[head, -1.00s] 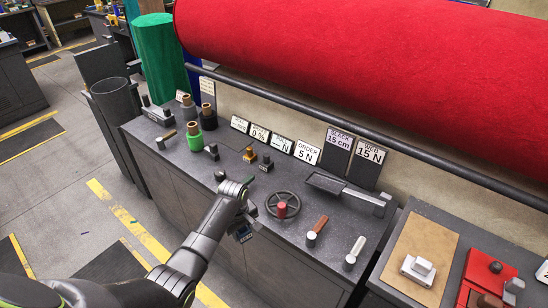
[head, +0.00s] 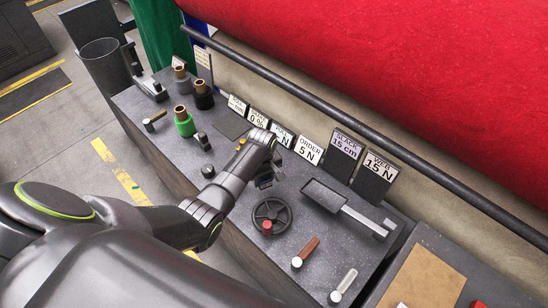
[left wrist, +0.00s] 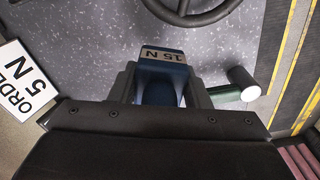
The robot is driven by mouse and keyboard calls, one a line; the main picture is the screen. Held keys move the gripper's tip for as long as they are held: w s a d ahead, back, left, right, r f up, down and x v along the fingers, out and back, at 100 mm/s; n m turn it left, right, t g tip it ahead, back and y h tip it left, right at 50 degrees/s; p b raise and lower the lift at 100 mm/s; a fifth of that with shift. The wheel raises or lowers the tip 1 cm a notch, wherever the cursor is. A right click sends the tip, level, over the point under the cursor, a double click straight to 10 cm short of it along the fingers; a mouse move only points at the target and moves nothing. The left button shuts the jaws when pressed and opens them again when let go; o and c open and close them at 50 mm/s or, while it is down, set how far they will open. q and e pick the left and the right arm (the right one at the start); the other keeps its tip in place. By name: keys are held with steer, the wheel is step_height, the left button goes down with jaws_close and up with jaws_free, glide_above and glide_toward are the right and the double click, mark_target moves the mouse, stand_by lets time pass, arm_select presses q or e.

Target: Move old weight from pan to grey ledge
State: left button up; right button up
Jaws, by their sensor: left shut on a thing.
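In the left wrist view my left gripper (left wrist: 162,85) is shut on a dark blue weight (left wrist: 162,56) with an upside-down "15 N" label. In the head view the left gripper (head: 266,180) is over the dark worktop, between the card row and the handwheel, and its arm partly hides the weight. The shallow grey pan (head: 324,195) is to the right of the gripper and looks empty. I cannot tell which surface is the grey ledge. My right gripper is not in view.
A black handwheel (head: 270,216) with a red knob, a brown-handled lever (head: 308,250) and a white-handled lever (head: 344,285) are near the front edge. Cards, including "WEB 15 N" (head: 376,180), line the back. Spools (head: 185,122) stand at left. A green handle (left wrist: 230,90) shows beside the gripper.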

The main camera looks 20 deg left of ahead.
mark_target(264, 193)
arm_select(q)
steer(key=shift+w+r, duration=0.1)
steer(key=shift+w, duration=0.15)
steer(key=shift+r, duration=0.1)
steer(key=shift+s+r, duration=0.25)
steer(key=shift+s, duration=0.2)
steer(key=shift+w+f, duration=0.25)
steer(key=shift+f, duration=0.2)
steer(key=shift+f+b, duration=1.95)
steer(key=shift+f, duration=0.75)
steer(key=shift+f+b, duration=0.35)
steer(key=shift+f, duration=0.05)
steer(key=o, duration=1.3)
steer(key=shift+s, duration=0.1)
steer(key=shift+c, duration=0.2)
steer(key=shift+s+f, duration=0.1)
